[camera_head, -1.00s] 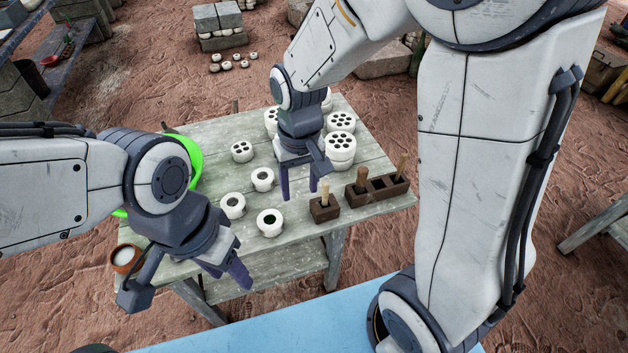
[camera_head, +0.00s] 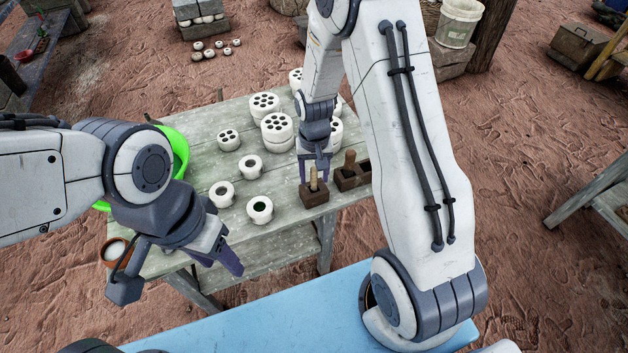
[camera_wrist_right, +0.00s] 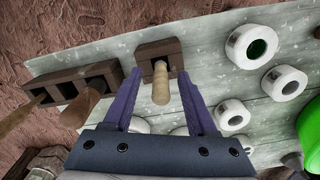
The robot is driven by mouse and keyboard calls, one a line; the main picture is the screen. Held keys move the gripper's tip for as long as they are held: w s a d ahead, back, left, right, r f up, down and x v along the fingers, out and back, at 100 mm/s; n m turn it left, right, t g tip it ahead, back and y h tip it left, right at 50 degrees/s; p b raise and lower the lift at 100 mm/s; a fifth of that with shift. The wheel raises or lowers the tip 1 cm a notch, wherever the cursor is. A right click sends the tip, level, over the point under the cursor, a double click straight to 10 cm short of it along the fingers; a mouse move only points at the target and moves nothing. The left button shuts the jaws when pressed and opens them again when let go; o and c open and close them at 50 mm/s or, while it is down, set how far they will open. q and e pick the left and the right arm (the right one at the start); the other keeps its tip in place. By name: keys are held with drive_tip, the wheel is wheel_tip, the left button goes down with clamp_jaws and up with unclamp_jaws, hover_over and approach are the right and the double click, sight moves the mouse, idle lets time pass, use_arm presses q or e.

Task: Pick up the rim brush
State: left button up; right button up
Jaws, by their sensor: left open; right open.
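A brush with a pale wooden handle (camera_head: 313,178) stands upright in a single-slot dark wooden block (camera_head: 314,196) at the table's near right corner; its lower end is hidden in the slot. I cannot tell by its looks alone whether it is the rim brush. My right gripper (camera_head: 315,168) is open just above this block. In the right wrist view, its two fingers (camera_wrist_right: 160,76) lie on either side of the handle (camera_wrist_right: 160,88), with gaps on both sides. My left gripper (camera_head: 180,275) is open and empty near the table's front left edge.
A longer dark block (camera_head: 350,178) with several slots and more wooden handles stands just right of the single block. White ring-shaped pieces (camera_head: 222,193) and pieces with several holes (camera_head: 264,103) cover the table (camera_head: 180,235). A green basin (camera_head: 180,150) and small brown pot (camera_head: 113,250) are at left.

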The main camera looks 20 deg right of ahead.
wheel_tip(320, 180, down, 2)
drive_tip(key=shift+f, duration=0.2)
clamp_jaws()
